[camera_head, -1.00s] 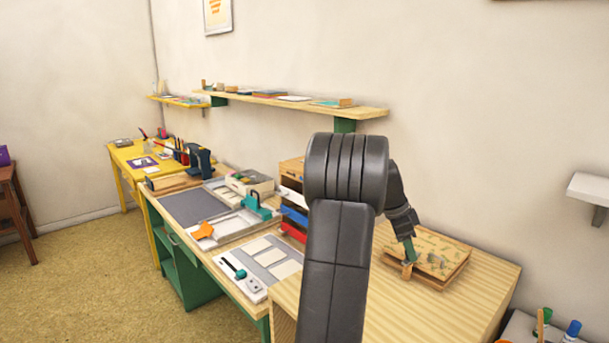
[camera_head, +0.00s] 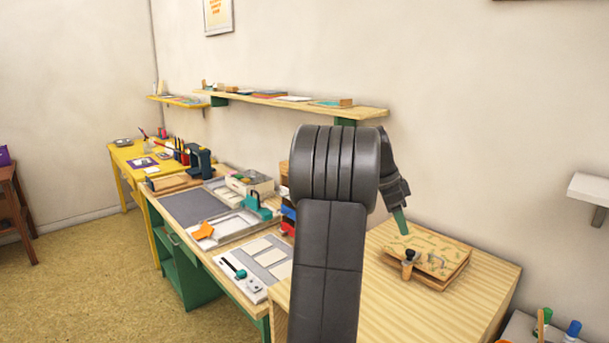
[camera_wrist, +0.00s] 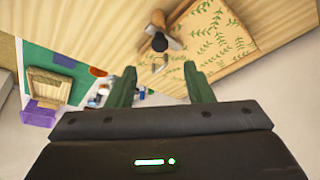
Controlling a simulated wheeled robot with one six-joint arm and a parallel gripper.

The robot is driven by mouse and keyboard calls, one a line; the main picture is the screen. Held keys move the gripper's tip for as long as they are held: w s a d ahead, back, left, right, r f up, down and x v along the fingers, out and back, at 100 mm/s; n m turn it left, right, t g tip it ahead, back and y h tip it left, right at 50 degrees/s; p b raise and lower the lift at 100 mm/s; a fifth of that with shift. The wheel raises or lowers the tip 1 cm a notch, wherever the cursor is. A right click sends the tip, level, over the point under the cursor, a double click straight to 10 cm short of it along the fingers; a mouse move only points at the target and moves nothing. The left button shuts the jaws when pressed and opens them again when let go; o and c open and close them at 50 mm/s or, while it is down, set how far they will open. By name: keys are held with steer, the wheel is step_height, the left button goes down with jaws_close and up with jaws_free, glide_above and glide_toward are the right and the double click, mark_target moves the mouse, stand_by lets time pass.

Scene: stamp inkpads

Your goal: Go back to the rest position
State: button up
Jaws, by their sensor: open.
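My gripper (camera_head: 401,222) is open and empty, with its green fingers above the near left edge of a wooden board with a leaf-patterned top (camera_head: 436,252). A small stamp with a dark knob (camera_head: 409,258) stands upright at that board's near left edge, just below the fingertips and apart from them. In the wrist view, the two green fingers (camera_wrist: 160,92) are spread wide. The stamp (camera_wrist: 160,32) and the patterned board (camera_wrist: 215,45) lie beyond them, with no contact visible. My arm hides part of the workbench in the head view.
The wooden table top (camera_head: 400,315) is clear around the board. To the left, a workbench holds a grey mat (camera_head: 193,206), trays and a teal tool (camera_head: 257,207). A wall shelf (camera_head: 300,101) runs behind.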

glide_toward(410, 252)
steer(key=x, duration=0.8)
steer(key=shift+w+r, duration=0.1)
steer(key=shift+w, duration=0.15)
steer(key=shift+d+n, duration=0.15)
steer(key=shift+n, duration=0.15)
steer(key=n, duration=0.1)
steer(key=n+t, duration=0.1)
steer(key=shift+s+n, duration=0.2)
steer(key=shift+n, duration=0.1)
steer(key=n+t+p, duration=0.1)
steer(key=n, duration=0.1)
steer(key=n+t+y+p, duration=0.1)
steer(key=n+p, duration=0.1)
steer(key=n, duration=0.1)
steer(key=shift+s+d+n, duration=0.1)
steer(key=shift+s+n, duration=0.05)
steer(key=shift+n, duration=0.15)
steer(key=shift+s+d+n+t+y+p, duration=0.1)
steer(key=shift+n+t+y+p, duration=0.35)
steer(key=shift+n+p, duration=0.65)
steer(key=shift+d+n+t+y+p, duration=0.1)
steer(key=shift+n+t+y+p, duration=0.35)
steer(key=shift+n, duration=1.15)
steer(key=shift+d+n+y+p, duration=0.1)
steer(key=shift+n+y+p, duration=0.55)
steer(key=shift+n, duration=1.15)
steer(key=shift+s, duration=0.1)
